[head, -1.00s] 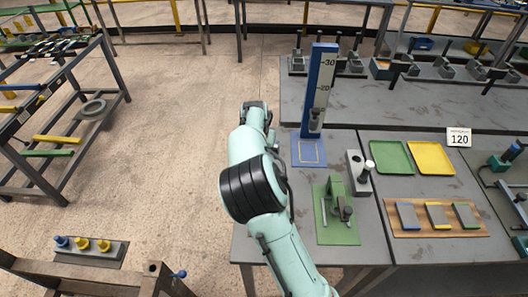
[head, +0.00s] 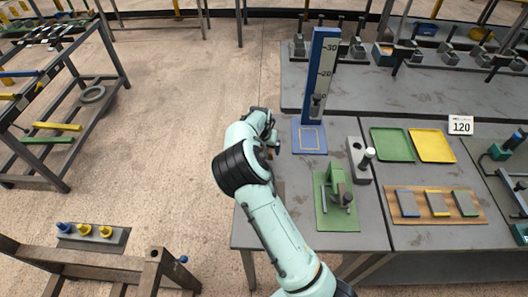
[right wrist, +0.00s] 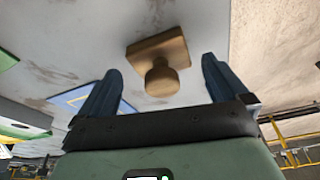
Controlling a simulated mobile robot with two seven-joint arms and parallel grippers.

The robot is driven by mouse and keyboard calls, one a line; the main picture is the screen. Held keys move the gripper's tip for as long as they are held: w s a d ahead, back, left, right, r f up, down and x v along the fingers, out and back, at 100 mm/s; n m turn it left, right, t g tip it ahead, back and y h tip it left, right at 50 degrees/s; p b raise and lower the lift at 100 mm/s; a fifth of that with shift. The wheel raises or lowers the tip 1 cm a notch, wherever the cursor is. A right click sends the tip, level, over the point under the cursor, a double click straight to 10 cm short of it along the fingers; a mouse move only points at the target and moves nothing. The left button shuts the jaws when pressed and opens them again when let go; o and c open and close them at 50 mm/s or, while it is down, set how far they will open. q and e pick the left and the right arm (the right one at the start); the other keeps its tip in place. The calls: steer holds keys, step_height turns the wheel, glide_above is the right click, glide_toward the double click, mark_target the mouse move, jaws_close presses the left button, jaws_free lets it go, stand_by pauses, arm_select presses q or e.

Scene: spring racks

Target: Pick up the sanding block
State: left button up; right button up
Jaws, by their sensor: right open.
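The sanding block (right wrist: 157,47), a tan wooden block with a round knob, lies on the grey table in the right wrist view. My right gripper (right wrist: 162,68) is open, with its two blue fingers apart. The knob appears between the fingers in the picture, with a visible gap on both sides. In the head view my right gripper (head: 273,146) is over the table's left edge, partly hidden by its own arm. I cannot make out the sanding block clearly there. My left gripper is not in view.
A blue base with a tall height scale (head: 321,75) stands just right of the gripper. A green fixture (head: 337,200), a grey block with a knob (head: 357,158), green (head: 392,150) and yellow (head: 432,146) trays, and a wooden board (head: 437,216) are farther right.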

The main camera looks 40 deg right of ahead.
steer(key=shift+x, duration=1.25)
steer(key=shift+w+r, duration=0.1)
steer(key=c, duration=1)
steer(key=shift+c, duration=0.2)
steer(key=shift+r, duration=0.1)
step_height(320, 180, up, 20)
